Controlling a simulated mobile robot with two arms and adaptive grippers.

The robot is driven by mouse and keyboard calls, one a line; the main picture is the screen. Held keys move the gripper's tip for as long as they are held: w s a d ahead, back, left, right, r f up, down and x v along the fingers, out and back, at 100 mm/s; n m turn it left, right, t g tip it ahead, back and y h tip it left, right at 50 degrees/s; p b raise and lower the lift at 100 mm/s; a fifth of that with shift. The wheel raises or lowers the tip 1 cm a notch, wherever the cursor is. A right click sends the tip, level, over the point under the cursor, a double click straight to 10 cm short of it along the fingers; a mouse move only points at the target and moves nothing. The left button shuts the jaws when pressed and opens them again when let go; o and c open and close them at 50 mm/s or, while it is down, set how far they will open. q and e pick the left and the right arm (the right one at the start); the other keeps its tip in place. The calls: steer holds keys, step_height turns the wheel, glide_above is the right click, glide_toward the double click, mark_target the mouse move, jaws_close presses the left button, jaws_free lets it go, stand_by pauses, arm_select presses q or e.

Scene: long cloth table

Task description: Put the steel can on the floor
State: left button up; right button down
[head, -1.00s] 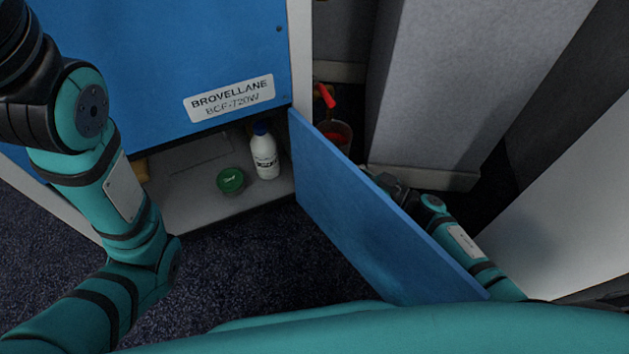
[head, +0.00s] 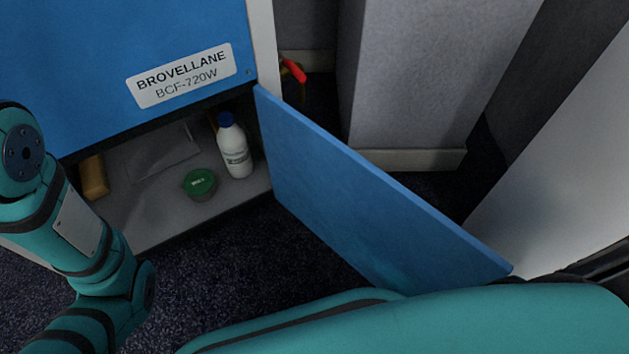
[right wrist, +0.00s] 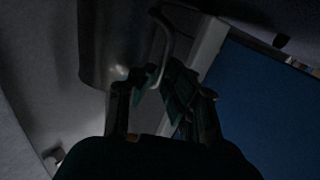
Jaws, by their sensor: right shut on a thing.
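In the dark right wrist view, a grey metal vessel (right wrist: 112,50), which looks like the steel can, hangs at the upper middle with a curved handle (right wrist: 167,45) on its right side. My right gripper (right wrist: 152,90) is shut on this handle near its lower end. The can's far end is cut off by the frame's top. Neither the can nor the right gripper shows in the head view. My left arm shows at the left of the head view, but its gripper is out of frame.
A blue cabinet door (head: 350,190) stands open. Inside the cabinet are a white bottle (head: 235,155), a green-lidded tub (head: 200,184) and a tan item (head: 94,177). A red thing (head: 293,70) is partly hidden behind. Dark carpet (head: 240,260) is bare before the cabinet.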

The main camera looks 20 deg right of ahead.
step_height(320, 180, down, 3)
steer(key=shift+b, duration=1)
steer(key=shift+r, duration=0.15)
steer(key=c, duration=1.9)
jaws_free()
steer(key=shift+f, duration=0.2)
steer(key=o, duration=0.5)
steer(key=shift+r, duration=0.15)
steer(key=p+v, duration=0.6)
steer(key=v, duration=0.5)
steer(key=shift+s+d+r, duration=0.1)
steer(key=shift+s+d, duration=0.25)
steer(key=shift+s, duration=0.05)
